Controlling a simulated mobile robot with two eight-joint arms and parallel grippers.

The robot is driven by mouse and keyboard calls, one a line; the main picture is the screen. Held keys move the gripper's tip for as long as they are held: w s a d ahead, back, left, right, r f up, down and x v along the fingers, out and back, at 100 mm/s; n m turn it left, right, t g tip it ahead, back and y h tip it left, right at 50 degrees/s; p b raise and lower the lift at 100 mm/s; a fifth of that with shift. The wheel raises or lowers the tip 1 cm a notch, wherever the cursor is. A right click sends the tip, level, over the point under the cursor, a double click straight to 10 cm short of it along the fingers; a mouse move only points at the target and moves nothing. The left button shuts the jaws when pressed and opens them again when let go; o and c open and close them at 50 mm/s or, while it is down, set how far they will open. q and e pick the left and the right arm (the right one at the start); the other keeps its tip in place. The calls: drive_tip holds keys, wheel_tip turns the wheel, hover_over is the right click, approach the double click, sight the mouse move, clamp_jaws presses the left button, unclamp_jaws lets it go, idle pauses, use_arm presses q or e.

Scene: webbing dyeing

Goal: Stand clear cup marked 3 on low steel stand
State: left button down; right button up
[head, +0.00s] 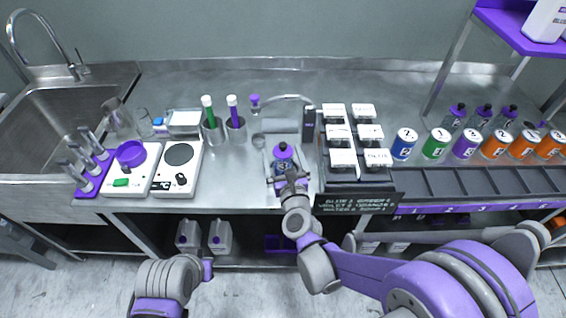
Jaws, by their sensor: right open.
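A small clear cup with dark purple-blue contents and a label that seems to read 3 (283,157) stands upright at the middle of the bench. It appears to be on the low steel stand (270,173), whose surface shows around its base. My right gripper (288,178) is open at the near side of the cup; I cannot tell whether its fingers touch it. The gripper hides part of the cup's lower front and the stand's front.
A black rack with white-lidded containers (335,110) stands close on the right, behind a dark sign (358,203). A thin curved steel spout (290,97) is behind the cup. Numbered cans (436,143) line the right.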

drive_tip(key=x, duration=0.4)
drive_tip(key=shift+w+d+f+p, duration=0.2)
drive_tip(key=shift+w+f+p, duration=0.05)
drive_tip(key=shift+w+p, duration=0.2)
drive_tip(key=shift+s, duration=0.1)
clamp_jaws()
